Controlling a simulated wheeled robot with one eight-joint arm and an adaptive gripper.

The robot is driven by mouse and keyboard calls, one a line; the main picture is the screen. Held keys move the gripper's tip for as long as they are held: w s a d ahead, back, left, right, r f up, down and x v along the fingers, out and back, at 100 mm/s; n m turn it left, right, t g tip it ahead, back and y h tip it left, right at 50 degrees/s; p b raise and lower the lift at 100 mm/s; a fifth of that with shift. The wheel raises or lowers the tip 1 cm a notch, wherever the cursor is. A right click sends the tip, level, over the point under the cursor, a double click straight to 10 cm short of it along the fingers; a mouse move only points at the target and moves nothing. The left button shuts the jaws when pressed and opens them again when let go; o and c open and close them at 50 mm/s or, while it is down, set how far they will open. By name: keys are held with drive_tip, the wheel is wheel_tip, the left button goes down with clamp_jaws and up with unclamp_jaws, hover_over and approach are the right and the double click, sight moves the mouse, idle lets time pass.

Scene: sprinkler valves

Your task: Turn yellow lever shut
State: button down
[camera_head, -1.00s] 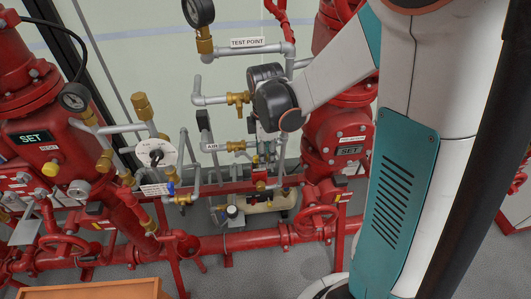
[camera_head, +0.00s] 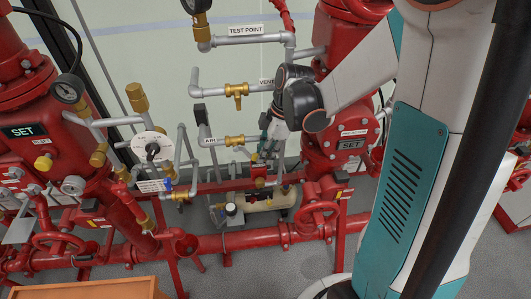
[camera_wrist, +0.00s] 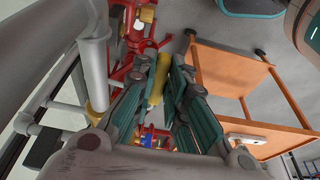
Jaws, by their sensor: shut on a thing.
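The yellow lever (camera_wrist: 156,88) shows in the wrist view as a yellow bar between my two fingers. My gripper (camera_wrist: 164,68) is shut on it, with the green-padded fingers on either side. In the head view my gripper (camera_head: 265,150) points down beside the pipe labelled AIR, just right of its brass valve fitting (camera_head: 235,140).
Grey pipes surround the gripper, with the TEST POINT pipe (camera_head: 250,38) above. A red valve body (camera_head: 335,135) stands close on the right. A white dial (camera_head: 152,147) is at left. An orange wooden table (camera_wrist: 225,75) shows in the wrist view.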

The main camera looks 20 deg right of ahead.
wheel_tip(320, 180, down, 3)
drive_tip(key=y+b, duration=0.3)
drive_tip(key=b, duration=0.1)
drive_tip(key=shift+w+a+t, duration=0.1)
drive_tip(key=shift+t, duration=0.3)
drive_tip(key=y+b, duration=0.1)
drive_tip(key=a+f+y+b, duration=0.1)
drive_tip(key=b, duration=0.1)
drive_tip(key=shift+f+t+y, duration=0.2)
drive_tip(key=shift+t+y, duration=0.2)
drive_tip(key=c, duration=1.6)
unclamp_jaws()
wheel_tip(320, 180, up, 10)
